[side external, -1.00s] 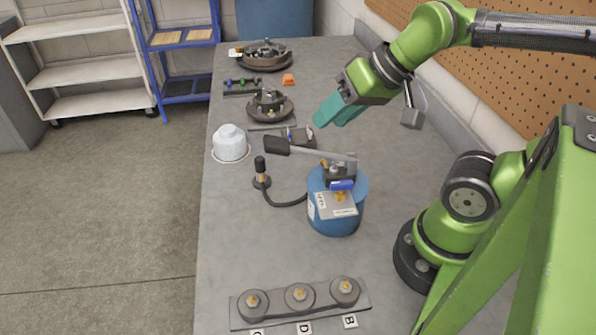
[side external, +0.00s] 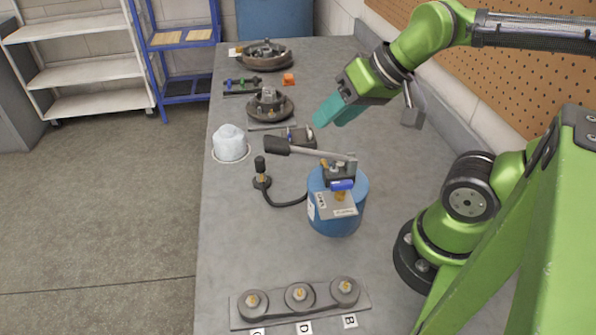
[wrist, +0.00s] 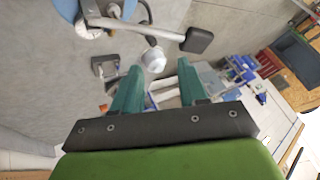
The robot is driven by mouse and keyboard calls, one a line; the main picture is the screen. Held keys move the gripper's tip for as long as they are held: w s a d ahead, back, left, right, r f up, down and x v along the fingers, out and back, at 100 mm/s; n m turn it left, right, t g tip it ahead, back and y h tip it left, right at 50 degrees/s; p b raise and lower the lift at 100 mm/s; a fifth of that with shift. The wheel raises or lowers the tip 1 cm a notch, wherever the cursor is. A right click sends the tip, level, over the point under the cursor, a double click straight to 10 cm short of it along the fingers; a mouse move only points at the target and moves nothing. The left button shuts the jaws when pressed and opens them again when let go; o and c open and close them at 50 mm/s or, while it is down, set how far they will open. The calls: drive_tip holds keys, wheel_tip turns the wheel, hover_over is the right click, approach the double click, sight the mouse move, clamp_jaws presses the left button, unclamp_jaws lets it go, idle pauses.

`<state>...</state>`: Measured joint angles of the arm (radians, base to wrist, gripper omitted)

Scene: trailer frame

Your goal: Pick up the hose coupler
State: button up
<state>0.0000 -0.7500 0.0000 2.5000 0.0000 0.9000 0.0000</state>
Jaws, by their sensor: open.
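The hose coupler (side external: 261,172), a small upright piece with a black top and brass middle, stands on a round dark base on the bench. A black hose (side external: 288,204) curves from it to the blue tank (side external: 335,217). My gripper (side external: 329,121) is above the bench, up and to the right of the coupler in the side view, apart from it and empty. In the wrist view my gripper (wrist: 159,65) shows two teal fingers spread apart with nothing held. The hose (wrist: 147,12) shows there too, but I cannot make out the coupler clearly.
A lever with a black handle (side external: 276,146) reaches out from the tank top, between coupler and gripper in the side view. A white jar (side external: 229,144) stands near the left bench edge. A fitting rack (side external: 270,314) lies in front.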

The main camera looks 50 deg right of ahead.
drive_tip(key=o, duration=0.3)
drive_tip(key=shift+w+r, duration=0.1)
drive_tip(key=shift+w, duration=0.2)
drive_tip(key=w+n+g, duration=0.2)
drive_tip(key=w+g, duration=0.1)
drive_tip(key=w, duration=0.5)
drive_tip(key=n+g+h, duration=0.2)
drive_tip(key=n+g, duration=0.1)
drive_tip(key=g, duration=0.1)
hover_over(261, 169)
drive_tip(key=w, duration=0.1)
wheel_tip(261, 169, down, 6)
drive_tip(key=f, duration=0.7)
drive_tip(key=d+f, duration=0.1)
drive_tip(key=f, duration=0.3)
drive_tip(key=shift+w, duration=0.1)
drive_tip(key=shift+a+f, duration=0.1)
drive_tip(key=shift+f, duration=2.65)
